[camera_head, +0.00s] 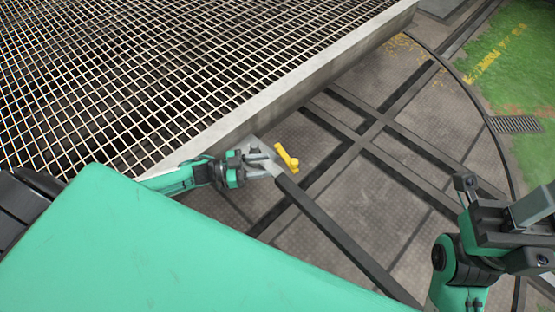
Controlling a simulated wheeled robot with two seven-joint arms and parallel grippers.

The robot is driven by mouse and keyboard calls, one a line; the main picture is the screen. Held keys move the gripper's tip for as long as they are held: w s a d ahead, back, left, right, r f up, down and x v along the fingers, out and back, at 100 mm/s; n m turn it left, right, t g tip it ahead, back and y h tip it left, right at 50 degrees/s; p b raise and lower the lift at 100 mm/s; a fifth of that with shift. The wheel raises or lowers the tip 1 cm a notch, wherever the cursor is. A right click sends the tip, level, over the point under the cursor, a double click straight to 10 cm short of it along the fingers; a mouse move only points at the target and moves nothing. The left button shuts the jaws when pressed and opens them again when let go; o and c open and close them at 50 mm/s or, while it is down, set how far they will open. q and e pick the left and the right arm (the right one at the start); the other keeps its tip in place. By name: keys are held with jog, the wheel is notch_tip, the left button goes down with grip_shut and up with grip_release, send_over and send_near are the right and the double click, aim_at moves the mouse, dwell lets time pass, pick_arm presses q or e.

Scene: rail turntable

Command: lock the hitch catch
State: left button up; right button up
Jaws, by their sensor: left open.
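The yellow hitch catch (287,157) is a small lever beside the edge of the grated deck, tilted in the picture. A grey metal hitch piece (257,148) shows next to it, at the upper end of a dark bar. My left gripper (264,169) is open, just left of the yellow lever and close to the hitch piece. I cannot tell whether it touches either one. My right gripper (503,200) is at the right edge, far from the catch, partly cut off by the frame. Its jaw state is unclear.
A large grated deck (160,65) with a pale edge beam fills the upper left. The dark bar (340,237) runs diagonally to the lower right. Rails (375,115) cross the round turntable floor (420,100). Green ground (520,60) lies beyond it. My green body covers the lower left.

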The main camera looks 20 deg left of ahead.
pick_arm(q)
jog(key=shift+v, duration=0.85)
